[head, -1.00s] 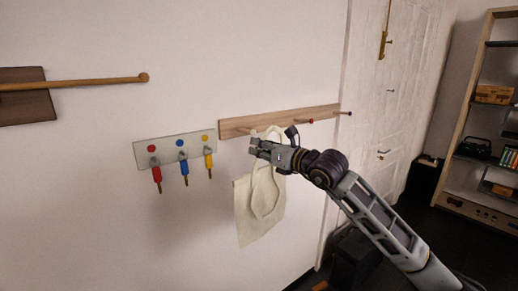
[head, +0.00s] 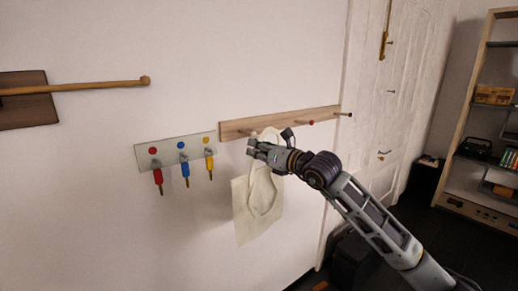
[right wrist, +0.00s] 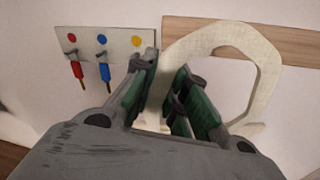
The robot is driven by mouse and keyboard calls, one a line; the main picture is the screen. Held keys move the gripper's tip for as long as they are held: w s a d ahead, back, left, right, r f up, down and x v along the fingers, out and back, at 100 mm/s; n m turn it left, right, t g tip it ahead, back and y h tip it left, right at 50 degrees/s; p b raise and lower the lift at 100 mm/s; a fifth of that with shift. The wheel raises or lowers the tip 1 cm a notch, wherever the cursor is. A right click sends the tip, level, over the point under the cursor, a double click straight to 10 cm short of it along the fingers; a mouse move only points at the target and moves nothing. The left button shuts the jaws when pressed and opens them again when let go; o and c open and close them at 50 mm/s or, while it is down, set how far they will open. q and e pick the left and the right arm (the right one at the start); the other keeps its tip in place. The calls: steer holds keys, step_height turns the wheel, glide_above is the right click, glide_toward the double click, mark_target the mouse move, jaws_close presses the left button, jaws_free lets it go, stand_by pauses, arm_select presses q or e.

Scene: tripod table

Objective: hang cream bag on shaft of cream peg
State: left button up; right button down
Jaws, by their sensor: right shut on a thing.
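The cream bag (head: 257,212) is a flat cloth bag hanging below my right gripper (head: 254,148), in front of the wall. My right gripper is shut on its handle, and the right wrist view shows the handle loop (right wrist: 268,75) passing between the green finger pads (right wrist: 162,92). The cream peg (head: 248,132) seems to be the pale stub at the left part of the wooden rail (head: 290,121), just above the gripper. The gripper and handle partly cover it, and I cannot tell whether the loop is around it or in front of it. My left gripper is out of view.
A grey plate (head: 168,148) with red, blue and yellow hanging tools is left of the rail. A red-tipped peg (head: 311,122) and a dark-tipped peg (head: 349,114) stick out farther right. A wooden bar (head: 95,86) juts out at upper left. A door and shelf stand at right.

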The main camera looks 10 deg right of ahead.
steer(key=shift+w+a+p, duration=0.25)
steer(key=shift+w+p, duration=0.15)
steer(key=shift+w, duration=0.3)
steer(key=shift+p+x, duration=0.6)
steer(key=shift+x, duration=0.45)
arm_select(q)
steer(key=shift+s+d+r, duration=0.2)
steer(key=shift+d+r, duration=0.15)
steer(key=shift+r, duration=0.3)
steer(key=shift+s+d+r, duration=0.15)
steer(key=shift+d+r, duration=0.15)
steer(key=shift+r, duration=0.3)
arm_select(e)
steer(key=w+a+f, duration=0.2)
steer(key=w, duration=0.5)
steer(key=shift+a+f, duration=0.2)
steer(key=shift+a, duration=0.1)
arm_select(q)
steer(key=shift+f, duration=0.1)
arm_select(e)
steer(key=shift+w, duration=0.1)
